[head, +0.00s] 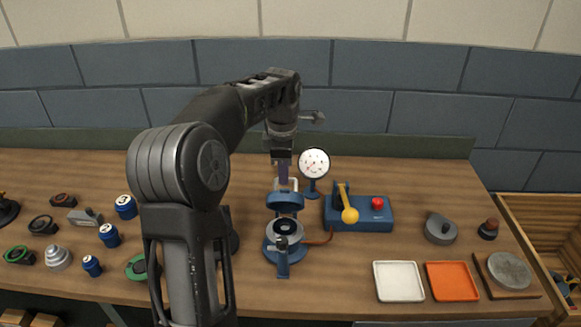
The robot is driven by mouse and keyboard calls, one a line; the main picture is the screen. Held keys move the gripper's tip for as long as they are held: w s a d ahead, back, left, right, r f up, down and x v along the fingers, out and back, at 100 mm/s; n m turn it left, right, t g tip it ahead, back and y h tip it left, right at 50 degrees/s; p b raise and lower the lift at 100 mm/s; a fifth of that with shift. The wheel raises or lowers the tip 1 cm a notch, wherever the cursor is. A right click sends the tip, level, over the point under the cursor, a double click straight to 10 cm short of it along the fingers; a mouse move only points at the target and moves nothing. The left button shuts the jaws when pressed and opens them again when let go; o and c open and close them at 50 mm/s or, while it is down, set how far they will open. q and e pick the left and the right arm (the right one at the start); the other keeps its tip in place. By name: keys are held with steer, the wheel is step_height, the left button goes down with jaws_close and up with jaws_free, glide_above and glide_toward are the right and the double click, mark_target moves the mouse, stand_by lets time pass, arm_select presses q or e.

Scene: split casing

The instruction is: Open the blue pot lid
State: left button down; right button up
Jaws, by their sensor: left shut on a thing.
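The blue pot (271,246) stands on the bench in the middle of the head view, with a dark round inside showing. Its blue lid (285,203) is raised and tilted up at the pot's back edge, so the pot's mouth is uncovered. A pale handle (293,184) rises from the lid. My left gripper (283,176) points down from above, just over the lid, and is shut on what appears to be that handle; the fingertips are small and partly merge with it. My right gripper is not in view.
A blue box (372,221) with a yellow-knobbed lever and red button stands right of the pot. A white-faced dial (314,163) stands behind. White (398,282) and orange (453,282) trays lie at front right. Several cans and round parts crowd the left.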

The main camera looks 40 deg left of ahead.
arm_select(q)
steer(key=shift+f+g, duration=0.35)
steer(key=shift+g, duration=0.05)
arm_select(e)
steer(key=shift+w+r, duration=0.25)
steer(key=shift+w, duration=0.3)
arm_select(q)
steer(key=c, duration=2)
jaws_free()
steer(key=o, duration=0.5)
steer(key=shift+w+a, duration=0.1)
steer(key=shift+a, duration=0.05)
steer(key=shift+r, duration=0.15)
